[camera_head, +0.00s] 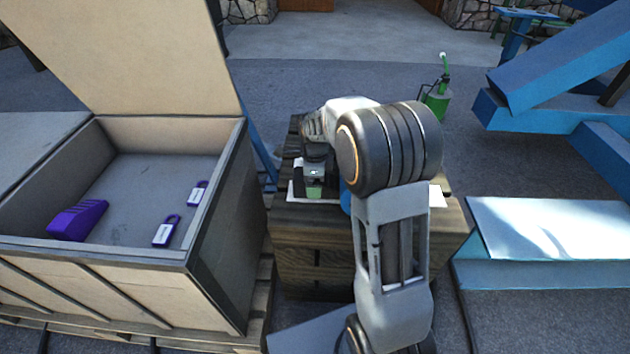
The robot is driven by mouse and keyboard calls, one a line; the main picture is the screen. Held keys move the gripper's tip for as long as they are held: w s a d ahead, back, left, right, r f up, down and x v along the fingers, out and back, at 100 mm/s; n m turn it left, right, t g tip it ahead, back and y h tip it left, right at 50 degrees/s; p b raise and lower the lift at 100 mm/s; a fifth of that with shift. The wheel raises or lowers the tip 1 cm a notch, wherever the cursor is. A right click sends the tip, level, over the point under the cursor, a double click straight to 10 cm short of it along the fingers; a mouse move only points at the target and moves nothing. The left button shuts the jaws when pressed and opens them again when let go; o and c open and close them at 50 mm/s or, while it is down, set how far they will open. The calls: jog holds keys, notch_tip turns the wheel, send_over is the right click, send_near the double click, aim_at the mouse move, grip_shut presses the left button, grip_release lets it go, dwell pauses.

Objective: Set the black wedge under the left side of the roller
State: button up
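My gripper (314,176) points down over a wooden block-like stand (312,240) in the middle of the view. Dark parts show at its end, with a small green piece (314,191) at or between them. I cannot tell whether the green piece is held or whether the fingers are open. I cannot make out a black wedge; my arm hides much of the stand's top. A purple wedge-shaped block (77,220) lies in the open crate at left. No roller can be clearly identified.
The open wooden crate (95,250) with its lid raised stands at left on a pallet; two purple padlocks (166,231) (198,193) lie inside. Large blue beams (555,70) and a blue-white ramp-like piece (550,228) stand at right.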

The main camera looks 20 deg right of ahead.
notch_tip(320, 180, up, 13)
jog(key=p, duration=0.4)
jog(key=s+a+r+n+t+p, duration=0.1)
jog(key=s+r+n+p, duration=0.8)
jog(key=r+n+p, duration=0.2)
jog(key=s+a+r+n+t+p, duration=0.2)
jog(key=s+r+n+p, duration=0.8)
jog(key=r+p, duration=0.4)
jog(key=shift+s+a+r+n+t, duration=0.25)
jog(key=shift+r+n, duration=0.25)
jog(key=shift+n, duration=0.4)
